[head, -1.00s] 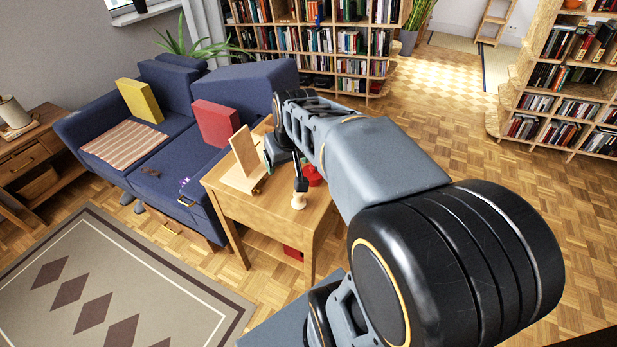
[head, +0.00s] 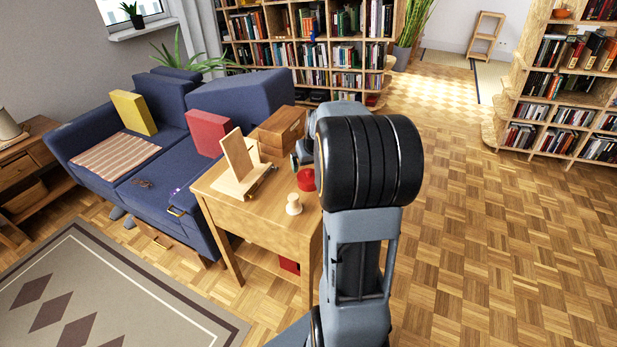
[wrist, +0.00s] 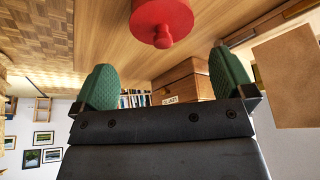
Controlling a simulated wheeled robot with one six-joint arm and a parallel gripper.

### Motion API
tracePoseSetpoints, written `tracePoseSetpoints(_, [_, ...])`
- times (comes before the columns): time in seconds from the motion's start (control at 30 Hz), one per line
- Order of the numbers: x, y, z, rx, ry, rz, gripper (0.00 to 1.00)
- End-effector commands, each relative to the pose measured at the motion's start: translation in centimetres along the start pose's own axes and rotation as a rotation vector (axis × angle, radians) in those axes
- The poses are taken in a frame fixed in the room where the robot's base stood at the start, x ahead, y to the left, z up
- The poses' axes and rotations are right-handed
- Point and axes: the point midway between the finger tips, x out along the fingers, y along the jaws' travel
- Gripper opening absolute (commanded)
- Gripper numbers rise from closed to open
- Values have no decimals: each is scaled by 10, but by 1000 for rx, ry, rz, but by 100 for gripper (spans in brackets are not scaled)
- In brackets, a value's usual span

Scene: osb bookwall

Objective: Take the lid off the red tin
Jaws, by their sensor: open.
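The red tin (head: 306,181) stands on the wooden side table (head: 262,214), partly hidden behind my arm in the head view. In the wrist view the red tin (wrist: 161,14) is at the top edge, cut off, with a round red knob facing the camera. The wrist view does not clearly show a seam between lid and body. My gripper (wrist: 163,62) is open and empty, its two green pads apart. The tin's knob appears centred between the pads but beyond them. In the head view my gripper's fingers are mostly hidden by my arm.
On the table stand a wooden box (head: 279,128) behind the tin, an upright wooden stand (head: 238,156) to the left, and a small pale knobbed piece (head: 293,205) in front. A blue sofa (head: 160,178) adjoins the table's left side. Open parquet lies right.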

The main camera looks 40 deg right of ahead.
Motion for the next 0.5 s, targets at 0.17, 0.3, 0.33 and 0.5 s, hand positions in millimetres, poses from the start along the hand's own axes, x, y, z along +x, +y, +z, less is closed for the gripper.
tracePoseSetpoints(0.17, [22,-3,3,0,-4,-1,100])
tracePoseSetpoints(0.3, [40,-4,4,1,-4,-1,100])
tracePoseSetpoints(0.33, [43,-4,4,1,-3,-1,100])
tracePoseSetpoints(0.5, [52,-4,4,0,-2,0,100])
